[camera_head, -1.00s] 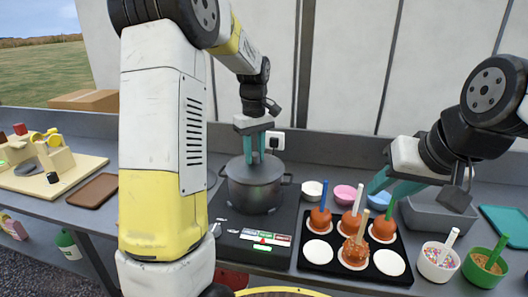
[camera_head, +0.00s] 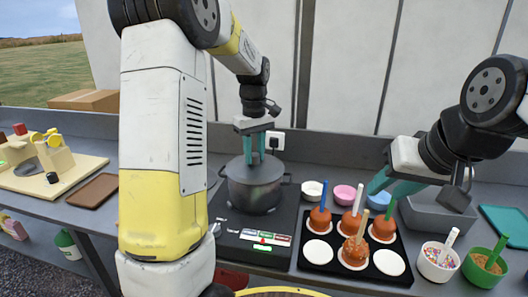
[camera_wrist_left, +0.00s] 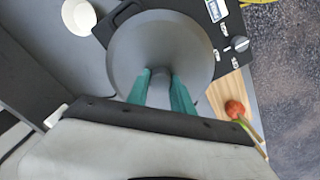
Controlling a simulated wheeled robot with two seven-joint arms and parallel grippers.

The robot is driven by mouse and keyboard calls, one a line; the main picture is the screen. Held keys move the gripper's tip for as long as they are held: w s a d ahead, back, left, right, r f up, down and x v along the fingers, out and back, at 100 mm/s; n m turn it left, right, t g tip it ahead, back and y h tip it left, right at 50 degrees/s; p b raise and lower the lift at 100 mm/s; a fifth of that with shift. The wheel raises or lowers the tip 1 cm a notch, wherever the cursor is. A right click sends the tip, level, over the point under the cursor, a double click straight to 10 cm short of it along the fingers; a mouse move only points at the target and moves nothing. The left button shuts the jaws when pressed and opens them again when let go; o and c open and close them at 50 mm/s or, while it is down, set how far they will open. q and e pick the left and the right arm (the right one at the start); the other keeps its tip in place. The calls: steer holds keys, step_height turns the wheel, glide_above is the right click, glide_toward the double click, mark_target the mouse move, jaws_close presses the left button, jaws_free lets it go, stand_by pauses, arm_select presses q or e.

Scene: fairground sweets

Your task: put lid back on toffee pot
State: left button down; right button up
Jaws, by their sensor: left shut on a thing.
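The steel-grey toffee pot (camera_head: 254,194) stands on the black hob, left of the apple tray. Its round grey lid (camera_head: 268,169) lies level at the pot's rim; I cannot tell if a small gap remains. My left gripper (camera_head: 254,160) points straight down, shut on the lid's knob. In the left wrist view the lid (camera_wrist_left: 160,42) fills the middle, with the teal fingers of the left gripper (camera_wrist_left: 160,77) on either side of the knob. The lid hides the pot's inside. My right gripper (camera_head: 388,188) is open and empty above the tray's back right.
A black tray (camera_head: 318,268) holds several toffee apples on sticks. Small bowls stand behind it, and a sprinkle cup (camera_head: 438,270) and a green cup (camera_head: 480,274) at right. The hob's panel (camera_head: 262,242) faces front. A brown board (camera_head: 92,190) lies left.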

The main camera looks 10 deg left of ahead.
arm_select(q)
steer(key=shift+f, duration=0.1)
stand_by(0.7)
steer(key=c, duration=0.6)
jaws_free()
steer(key=shift+o, duration=0.2)
steer(key=shift+r, duration=3.5)
jaws_close()
steer(key=shift+f, duration=0.1)
